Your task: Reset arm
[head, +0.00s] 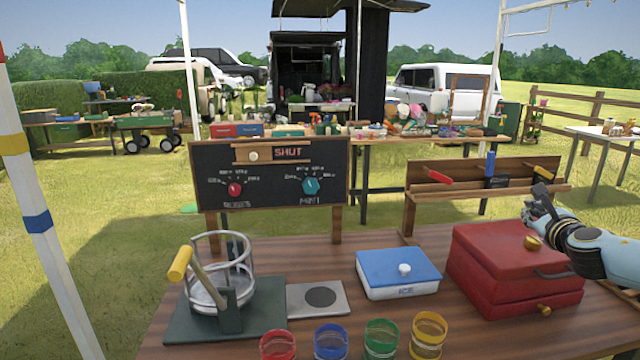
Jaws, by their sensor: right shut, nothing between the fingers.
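My right gripper (541,203) is at the right, shut and empty, above the back right of the red box (490,266). My right arm comes in from the right edge, behind the red box's right side. The red box has a closed lid with a yellow knob on top, a dark handle and another yellow knob low on the front. Whether the gripper touches the box cannot be told. My left gripper is not in view.
On the wooden table (240,341) are a glass jar with a yellow-handled lever (205,285), a grey plate (318,298), a blue-lidded ice box (398,272) and several coloured cups (381,338). A dial board (270,186) and a tool rack (485,190) stand behind.

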